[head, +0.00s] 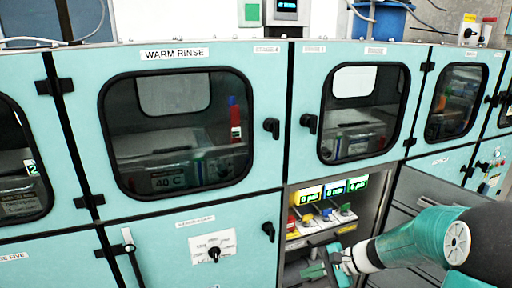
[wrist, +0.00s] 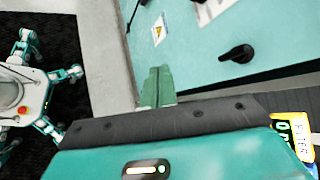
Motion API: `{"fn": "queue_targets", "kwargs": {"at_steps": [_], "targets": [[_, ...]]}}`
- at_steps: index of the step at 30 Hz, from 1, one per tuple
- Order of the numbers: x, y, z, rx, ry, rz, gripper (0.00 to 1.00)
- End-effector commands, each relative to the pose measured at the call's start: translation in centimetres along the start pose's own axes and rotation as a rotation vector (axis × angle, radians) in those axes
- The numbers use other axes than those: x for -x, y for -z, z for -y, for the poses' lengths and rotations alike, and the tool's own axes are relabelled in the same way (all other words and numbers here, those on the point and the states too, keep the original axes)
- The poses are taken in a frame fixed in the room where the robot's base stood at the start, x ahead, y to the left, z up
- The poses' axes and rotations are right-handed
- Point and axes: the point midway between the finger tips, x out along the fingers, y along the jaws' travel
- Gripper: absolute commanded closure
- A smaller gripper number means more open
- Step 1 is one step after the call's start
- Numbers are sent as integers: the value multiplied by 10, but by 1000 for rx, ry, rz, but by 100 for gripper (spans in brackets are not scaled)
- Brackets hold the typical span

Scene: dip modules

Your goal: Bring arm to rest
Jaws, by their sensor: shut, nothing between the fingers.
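My teal arm reaches in from the right side of the head view. My gripper (head: 322,268) is in front of the open recess below the cabinet doors. In the wrist view the two green fingers (wrist: 157,86) lie together, shut, with nothing visible between them. They point toward a teal cabinet panel and the floor beside it. Whether the gripper touches any part of the recess cannot be told.
The recess holds a control panel with lit displays (head: 332,190) and coloured switches. Teal cabinets with dark windows and black knobs (head: 271,128) line the wall, including the WARM RINSE door (head: 174,54). Grey floor (wrist: 100,50) and a black mat (wrist: 60,20) show in the wrist view.

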Motion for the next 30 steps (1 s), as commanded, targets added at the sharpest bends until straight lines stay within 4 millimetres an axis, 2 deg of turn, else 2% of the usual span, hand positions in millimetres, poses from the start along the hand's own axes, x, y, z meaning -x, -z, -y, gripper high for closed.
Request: {"fn": "queue_targets", "kwargs": {"at_steps": [1,6,15,24,30], "targets": [[5,-18,1,67,-51,-23,100],[23,-66,-6,267,-213,-102,100],[65,-136,-25,611,-447,-268,100],[115,-189,-48,938,-617,-463,100],[143,-211,-62,1111,-683,-585,100]]}}
